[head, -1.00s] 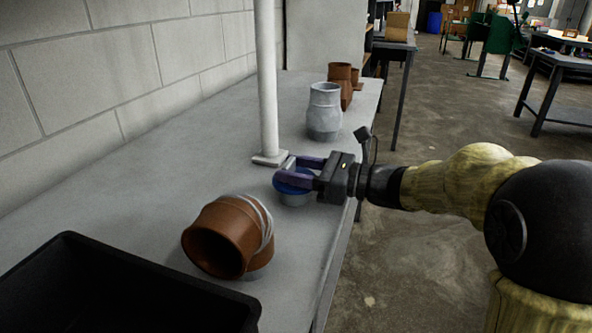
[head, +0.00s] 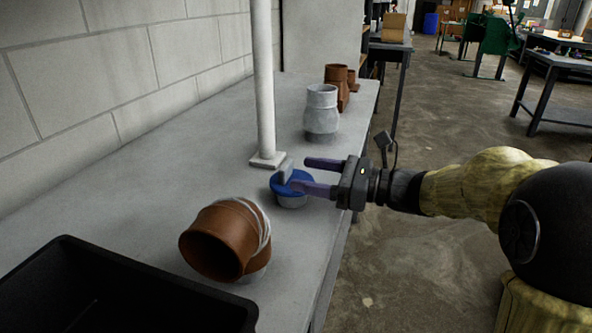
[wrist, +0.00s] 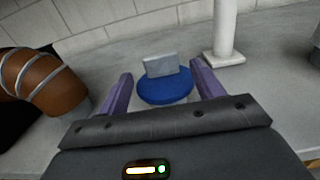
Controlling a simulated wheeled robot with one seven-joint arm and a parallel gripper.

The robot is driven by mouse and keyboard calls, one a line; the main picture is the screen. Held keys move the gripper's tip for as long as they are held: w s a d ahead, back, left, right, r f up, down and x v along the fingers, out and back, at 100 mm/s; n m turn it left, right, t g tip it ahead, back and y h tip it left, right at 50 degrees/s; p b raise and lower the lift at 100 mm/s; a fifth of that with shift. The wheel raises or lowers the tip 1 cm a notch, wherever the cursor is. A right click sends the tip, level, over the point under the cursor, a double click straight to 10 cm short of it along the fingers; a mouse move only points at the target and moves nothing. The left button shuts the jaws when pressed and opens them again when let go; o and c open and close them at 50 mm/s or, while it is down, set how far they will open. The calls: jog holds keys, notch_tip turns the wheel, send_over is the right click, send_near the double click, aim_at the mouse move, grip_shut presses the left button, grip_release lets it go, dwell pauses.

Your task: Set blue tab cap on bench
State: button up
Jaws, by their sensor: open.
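The blue tab cap (head: 287,189) sits on the grey bench (head: 130,205), with a blue top, a pale lower rim and a grey upright tab. In the wrist view the cap (wrist: 165,88) lies between and just beyond the two purple fingers. My gripper (head: 308,175) is open with its fingers spread apart. In the head view the near finger overlaps the cap's right side; I cannot tell whether it touches. The far finger is clear of the cap.
A white post (head: 265,90) stands on the bench just behind the cap. A brown elbow pipe (head: 215,240) and a black bin (head: 120,290) are at the near left. A grey pipe fitting (head: 321,112) and brown fittings (head: 337,75) stand farther back.

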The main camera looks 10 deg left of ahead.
jog(key=d, duration=0.8)
jog(key=shift+s, duration=0.3)
jog(key=shift+w, duration=0.1)
